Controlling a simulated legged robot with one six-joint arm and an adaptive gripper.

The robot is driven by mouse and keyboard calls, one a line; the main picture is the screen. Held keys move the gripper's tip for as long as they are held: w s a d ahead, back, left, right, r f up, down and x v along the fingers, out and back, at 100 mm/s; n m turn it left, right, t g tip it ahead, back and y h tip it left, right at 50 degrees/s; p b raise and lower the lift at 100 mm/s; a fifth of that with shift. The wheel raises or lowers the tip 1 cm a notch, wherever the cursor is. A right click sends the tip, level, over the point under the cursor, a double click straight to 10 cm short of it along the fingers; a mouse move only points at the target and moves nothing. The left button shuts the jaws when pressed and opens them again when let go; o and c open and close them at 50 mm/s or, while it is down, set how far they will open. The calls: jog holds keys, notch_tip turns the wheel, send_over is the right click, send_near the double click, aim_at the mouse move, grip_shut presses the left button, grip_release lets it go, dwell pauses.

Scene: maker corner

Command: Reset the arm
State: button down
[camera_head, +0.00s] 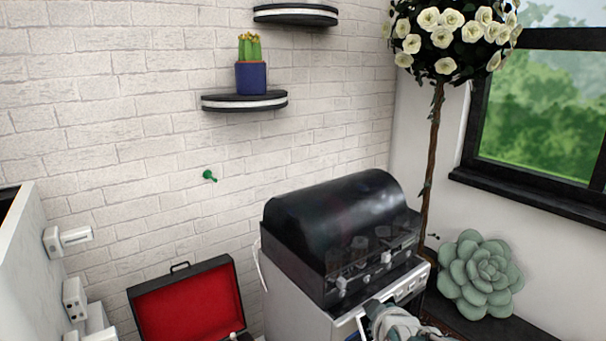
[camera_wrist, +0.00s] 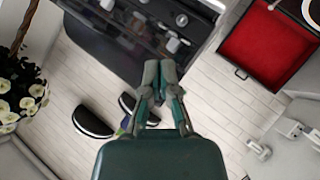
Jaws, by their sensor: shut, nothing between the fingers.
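My gripper (camera_wrist: 160,68) is in the middle of the wrist view. Its two grey-green fingers are together, with nothing between them. The fingers lie over the picture of a black domed machine (camera_wrist: 100,42) but I cannot tell how far off it is; no contact shows. In the head view, a grey jointed part of my arm shows at the bottom edge, in front of the machine's white base, and most of the arm is out of the picture.
The black domed machine (camera_head: 335,225) stands against the brick wall. An open red-lined case (camera_head: 188,305) is left of it. A flowering tree (camera_head: 433,130) and a succulent (camera_head: 480,275) are right. Shelves (camera_head: 245,102) hang above, one with a cactus pot (camera_head: 251,77).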

jog(key=s+r+m+g, duration=0.2)
jog(key=s+m+g, duration=0.4)
jog(key=s, duration=1.5)
jog(key=m, duration=0.2)
jog(key=shift+d+r+m+g, duration=0.15)
jog(key=shift+d+m+g, duration=0.15)
jog(key=shift+d+m, duration=0.1)
